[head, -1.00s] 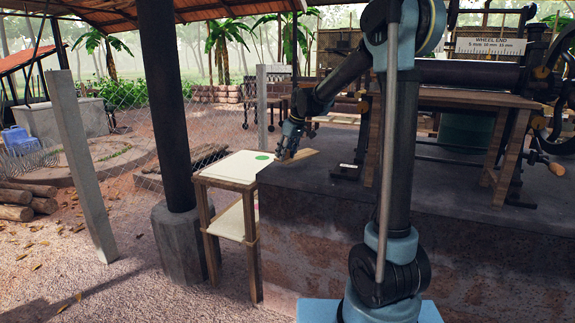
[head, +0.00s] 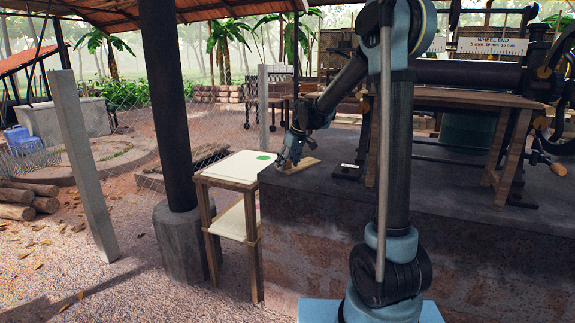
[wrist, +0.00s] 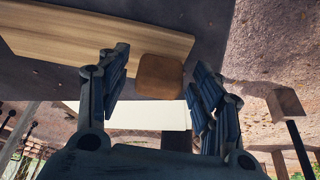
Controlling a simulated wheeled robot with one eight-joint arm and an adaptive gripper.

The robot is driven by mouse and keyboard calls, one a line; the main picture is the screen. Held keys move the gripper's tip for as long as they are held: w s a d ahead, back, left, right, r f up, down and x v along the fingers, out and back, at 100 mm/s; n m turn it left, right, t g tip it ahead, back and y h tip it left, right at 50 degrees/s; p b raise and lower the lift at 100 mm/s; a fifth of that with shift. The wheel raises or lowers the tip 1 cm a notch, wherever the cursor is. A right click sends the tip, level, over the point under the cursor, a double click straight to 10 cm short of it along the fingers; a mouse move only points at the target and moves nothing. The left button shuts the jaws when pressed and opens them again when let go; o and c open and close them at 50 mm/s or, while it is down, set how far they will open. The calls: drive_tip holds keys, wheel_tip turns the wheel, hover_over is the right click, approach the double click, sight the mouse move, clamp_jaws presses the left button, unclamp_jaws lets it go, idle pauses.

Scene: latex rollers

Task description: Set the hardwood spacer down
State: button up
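The hardwood spacer, a small brown block with rounded corners (wrist: 160,76), shows in the wrist view between and just beyond my fingertips. My gripper (wrist: 158,80) has its two dark blue fingers spread, with a narrow gap on each side of the block. The block appears to lie on the dark slab top, close to the edge of a longer pale wooden board (wrist: 90,35). In the head view my gripper (head: 290,163) is low over the slab's left corner, beside the board (head: 305,164). The spacer cannot be made out there.
The concrete slab (head: 400,220) carries a roller machine (head: 465,73) on a wooden stand to the right. A pale side table with a green disc (head: 232,167) stands against the slab's left end. A dark post (head: 168,110) rises left of it.

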drive_tip(key=v, duration=1.2)
drive_tip(key=s+d+f+m+h, duration=0.1)
drive_tip(key=s+d+m, duration=0.1)
drive_tip(key=s+d, duration=0.7)
drive_tip(key=s+d+f+m, duration=0.2)
drive_tip(key=s+d+f, duration=0.2)
drive_tip(key=s, duration=0.5)
drive_tip(key=s+d+f+m+h, duration=0.1)
drive_tip(key=s+d+f+m, duration=0.2)
drive_tip(key=s+d+f, duration=0.2)
drive_tip(key=s+d+f+m+h, duration=0.1)
drive_tip(key=s+d+f, duration=0.3)
drive_tip(key=s+f, duration=0.5)
drive_tip(key=s+m, duration=0.1)
drive_tip(key=s, duration=0.5)
drive_tip(key=shift+d+f+g, duration=0.25)
drive_tip(key=shift+g, duration=0.15)
